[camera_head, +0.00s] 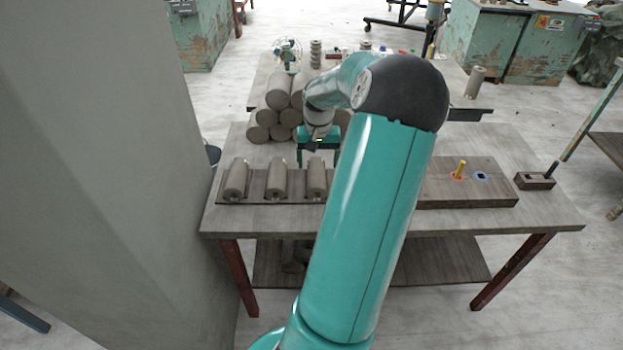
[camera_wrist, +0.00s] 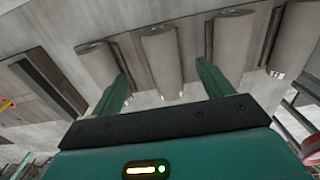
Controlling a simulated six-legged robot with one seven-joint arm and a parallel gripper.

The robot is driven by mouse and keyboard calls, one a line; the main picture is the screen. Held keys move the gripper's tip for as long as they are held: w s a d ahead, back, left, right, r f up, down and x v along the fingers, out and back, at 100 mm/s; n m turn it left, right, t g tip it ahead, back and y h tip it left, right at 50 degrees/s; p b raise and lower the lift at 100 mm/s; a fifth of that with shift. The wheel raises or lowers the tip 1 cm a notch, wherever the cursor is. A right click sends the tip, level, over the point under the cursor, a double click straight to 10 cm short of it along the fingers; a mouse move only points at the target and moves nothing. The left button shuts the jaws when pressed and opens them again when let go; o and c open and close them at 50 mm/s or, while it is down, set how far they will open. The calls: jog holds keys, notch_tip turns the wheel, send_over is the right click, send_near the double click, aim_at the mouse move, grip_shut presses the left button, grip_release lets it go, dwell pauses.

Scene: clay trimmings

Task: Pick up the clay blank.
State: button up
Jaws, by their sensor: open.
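Several grey-brown clay blanks lie in a row on a low rack on the table; three show in the head view, the left one (camera_head: 236,179), the middle one (camera_head: 276,179) and the right one (camera_head: 317,177). My gripper (camera_head: 318,157) is open and empty, just behind the right one; my arm hides what lies further right. In the wrist view my gripper (camera_wrist: 163,80) has its two green fingers spread, with one blank (camera_wrist: 162,62) showing between them. Other blanks lie either side, one at left (camera_wrist: 98,66) and one at right (camera_wrist: 231,45).
Stacked clay cylinders (camera_head: 278,92) stand behind the row. A thick board (camera_head: 465,192) with a yellow peg (camera_head: 460,168) lies right of my arm, beside a small block (camera_head: 535,181) with a dark rod. A grey wall or pillar (camera_head: 100,180) stands close at left.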

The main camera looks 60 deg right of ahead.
aim_at(317, 181)
jog(key=f, duration=0.4)
jog(key=shift+s+d+f, duration=0.1)
jog(key=shift+s+f, duration=0.1)
jog(key=shift+f, duration=0.1)
jog(key=f, duration=0.5)
jog(key=shift+w+a, duration=0.2)
jog(key=shift+a, duration=0.1)
jog(key=c, duration=1.2)
jog(key=shift+c, duration=1.4)
jog(key=shift+r, duration=0.2)
